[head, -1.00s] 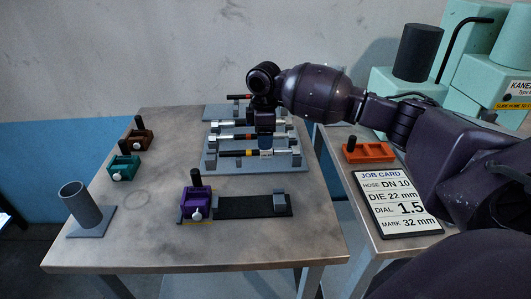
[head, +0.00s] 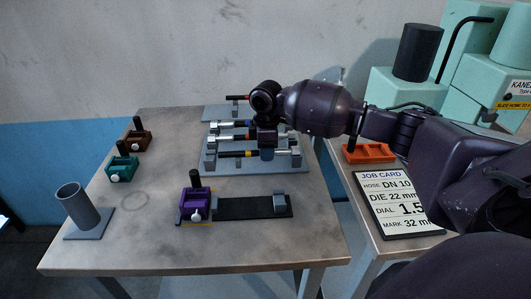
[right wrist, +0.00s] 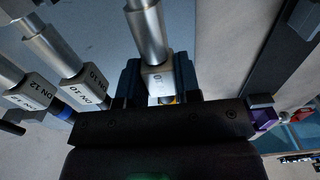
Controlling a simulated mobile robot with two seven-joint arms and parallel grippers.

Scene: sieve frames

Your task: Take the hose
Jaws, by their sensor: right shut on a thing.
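Several dark hoses with silver end fittings lie across a grey rack (head: 303,165) at the back middle of the table. My right gripper (head: 267,155) is down over the front hose (head: 235,155), hiding its middle. In the right wrist view my right gripper (right wrist: 165,98) is shut around this hose, whose silver fitting (right wrist: 146,35) and pale tag (right wrist: 158,78) show; the tag is only partly readable. Two neighbouring hoses there carry tags that seem to read DN 10 (right wrist: 85,88) and DN 12 (right wrist: 32,92). My left gripper is not in view.
A job card (head: 390,195) reads DN 10, die 22 mm. A purple block (head: 195,205) with a black strip (head: 240,207) lies in front of the rack.

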